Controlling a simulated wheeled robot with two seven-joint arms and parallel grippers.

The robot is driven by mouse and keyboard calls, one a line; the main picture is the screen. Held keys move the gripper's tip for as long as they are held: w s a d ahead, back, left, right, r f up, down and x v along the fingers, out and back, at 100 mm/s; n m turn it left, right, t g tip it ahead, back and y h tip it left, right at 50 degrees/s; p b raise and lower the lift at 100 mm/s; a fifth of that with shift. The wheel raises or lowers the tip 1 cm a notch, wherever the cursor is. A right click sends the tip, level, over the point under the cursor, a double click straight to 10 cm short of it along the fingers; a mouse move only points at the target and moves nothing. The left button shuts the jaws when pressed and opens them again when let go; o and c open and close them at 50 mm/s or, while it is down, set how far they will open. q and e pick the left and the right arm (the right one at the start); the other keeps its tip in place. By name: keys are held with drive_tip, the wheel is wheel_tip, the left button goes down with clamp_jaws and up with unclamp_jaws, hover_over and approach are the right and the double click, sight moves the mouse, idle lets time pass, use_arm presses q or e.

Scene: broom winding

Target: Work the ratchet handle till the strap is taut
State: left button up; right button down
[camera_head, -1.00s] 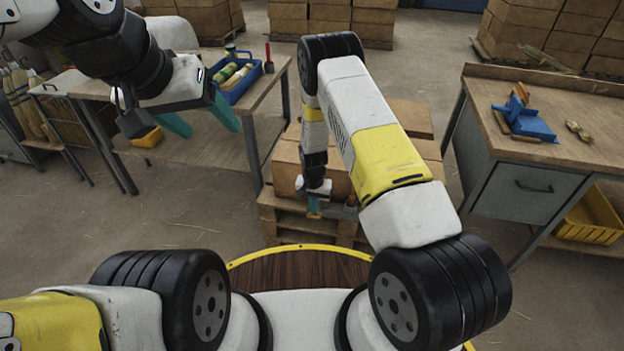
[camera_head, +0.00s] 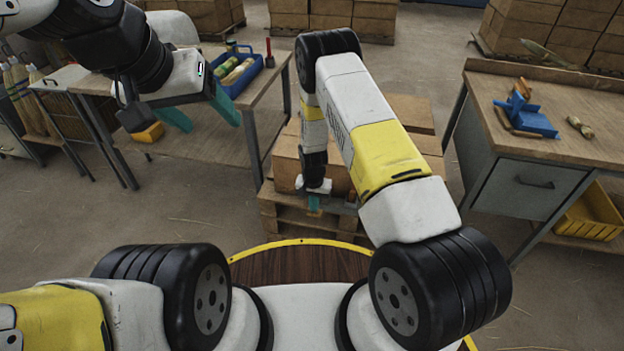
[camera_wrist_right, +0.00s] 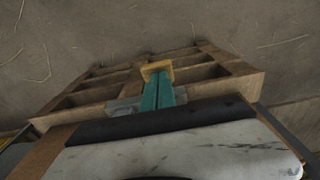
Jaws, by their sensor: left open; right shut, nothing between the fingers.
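My right gripper (camera_head: 314,206) points down at the near side of the carton stack on the pallet (camera_head: 290,222). Its teal fingers are shut together, also in the right wrist view (camera_wrist_right: 157,94). A yellow-orange piece (camera_wrist_right: 157,68) shows right at the fingertips; I cannot tell whether they touch it. A grey metal part (camera_wrist_right: 124,106), perhaps the ratchet, lies beside the fingers, partly hidden; a grey part also shows right of the gripper in the head view (camera_head: 343,207). I cannot make out the strap or its tension. My left gripper (camera_head: 202,115) is open and empty, before the left table.
A right bench (camera_head: 490,120) holds a blue tool (camera_head: 527,118); a yellow crate (camera_head: 590,218) stands beneath. Cartons (camera_head: 408,110) rise behind my right forearm. Floor between is clear.

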drive_tip(key=shift+s+a+f, duration=0.1)
drive_tip(key=shift+s+f, duration=0.1)
drive_tip(key=shift+s, duration=0.05)
drive_tip(key=t, duration=0.1)
drive_tip(key=s+f+t+h, duration=0.1)
drive_tip(key=shift+a+f+t, duration=0.15)
drive_tip(key=shift+f+t, duration=0.05)
drive_tip(key=shift+t, duration=0.2)
drive_tip(key=shift+f, duration=0.1)
drive_tip(key=shift+s+a+f, duration=0.1)
drive_tip(key=shift+s+f, duration=0.15)
drive_tip(key=shift+f, duration=0.5)
drive_tip(key=shift+s+a+f, duration=0.1)
drive_tip(key=shift+s+f, duration=0.2)
drive_tip(key=shift+f, duration=0.45)
drive_tip(key=shift+s+f, duration=0.25)
drive_tip(key=shift+f, duration=0.6)
